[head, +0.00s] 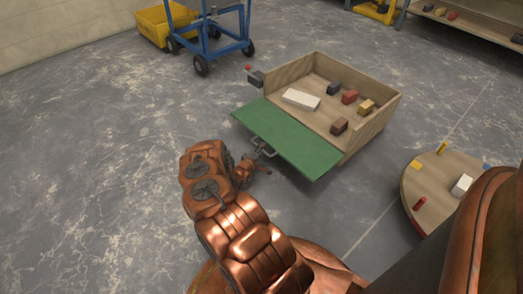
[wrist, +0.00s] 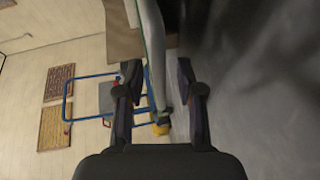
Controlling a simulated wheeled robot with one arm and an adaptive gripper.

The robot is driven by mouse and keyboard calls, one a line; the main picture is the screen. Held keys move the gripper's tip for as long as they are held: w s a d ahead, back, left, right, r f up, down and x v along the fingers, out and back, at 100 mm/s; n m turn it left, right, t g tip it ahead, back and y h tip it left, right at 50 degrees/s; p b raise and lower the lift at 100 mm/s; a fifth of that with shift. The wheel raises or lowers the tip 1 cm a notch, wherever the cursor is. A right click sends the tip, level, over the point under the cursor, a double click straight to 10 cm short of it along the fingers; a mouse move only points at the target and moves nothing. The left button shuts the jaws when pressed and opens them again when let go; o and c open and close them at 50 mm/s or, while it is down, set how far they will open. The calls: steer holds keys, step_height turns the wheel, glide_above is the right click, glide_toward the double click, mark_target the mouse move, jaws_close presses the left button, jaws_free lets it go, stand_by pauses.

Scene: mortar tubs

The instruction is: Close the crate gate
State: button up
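The wooden crate (head: 372,125) stands on the floor with its green gate (head: 290,138) swung down and outward, open. A grey handle (head: 262,149) sticks out from the gate's outer edge. My gripper (head: 261,167) is just in front of this handle, low over the floor. In the wrist view my gripper (wrist: 158,73) is open, its two fingers apart. A pale grey bar, which looks like the handle (wrist: 158,50), runs between the fingers. I cannot tell whether either finger touches it. A thin green edge of the gate (wrist: 144,30) shows beside the bar.
Several blocks and a white block (head: 301,99) lie in the crate. A round wooden table (head: 440,185) with small pieces stands at right. A blue cart (head: 216,48) and yellow tub (head: 153,28) are at the back. The floor left of the gate is clear.

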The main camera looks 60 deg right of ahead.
jaws_close()
stand_by(0.6)
